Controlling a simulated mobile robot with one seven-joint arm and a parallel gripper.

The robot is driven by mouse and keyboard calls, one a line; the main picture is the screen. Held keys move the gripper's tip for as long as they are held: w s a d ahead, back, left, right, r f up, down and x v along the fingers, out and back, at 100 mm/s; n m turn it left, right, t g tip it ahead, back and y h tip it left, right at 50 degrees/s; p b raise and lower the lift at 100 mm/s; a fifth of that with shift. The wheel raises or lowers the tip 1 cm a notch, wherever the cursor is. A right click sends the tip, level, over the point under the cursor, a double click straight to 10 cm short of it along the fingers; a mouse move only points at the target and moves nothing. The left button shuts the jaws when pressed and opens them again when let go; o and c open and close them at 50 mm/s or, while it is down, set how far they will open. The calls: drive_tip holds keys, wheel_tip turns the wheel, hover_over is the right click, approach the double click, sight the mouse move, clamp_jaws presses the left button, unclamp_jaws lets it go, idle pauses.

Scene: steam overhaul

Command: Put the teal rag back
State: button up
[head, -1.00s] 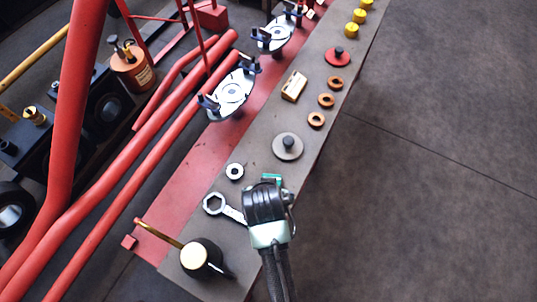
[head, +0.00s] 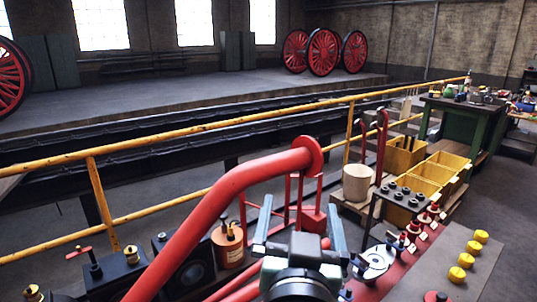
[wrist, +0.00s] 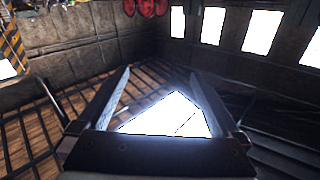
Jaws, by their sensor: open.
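I cannot make out the teal rag in either view now. My gripper (head: 300,207) is raised at the lower middle of the head view, its two pale blue-grey fingers pointing up and away. In the wrist view my gripper (wrist: 161,72) has its fingers wide apart with nothing between them. It hangs in the air, touching nothing that I can see. Far off, a green workbench (head: 463,122) carries small items too tiny to tell apart.
A thick red pipe (head: 215,200) rises close left of my gripper. A grey bench top (head: 480,285) with yellow caps (head: 460,273) lies lower right. Yellow bins (head: 447,160) stand behind it. A yellow railing (head: 200,128) crosses the scene. The floor at far right is clear.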

drive_tip(key=s+a+r+n+t+y, duration=0.1)
drive_tip(key=s+r+t, duration=0.3)
drive_tip(key=r, duration=0.8)
drive_tip(key=s+a+r+n+t+y, duration=0.1)
drive_tip(key=s+a+r+t, duration=0.2)
drive_tip(key=r, duration=1)
drive_tip(key=s+t, duration=0.2)
drive_tip(key=s, duration=0.3)
drive_tip(key=shift+s+a+r+n, duration=0.25)
drive_tip(key=shift+s+n, duration=0.05)
drive_tip(key=shift+s, duration=0.05)
wheel_tip(320, 180, up, 12)
drive_tip(key=p, duration=1.2)
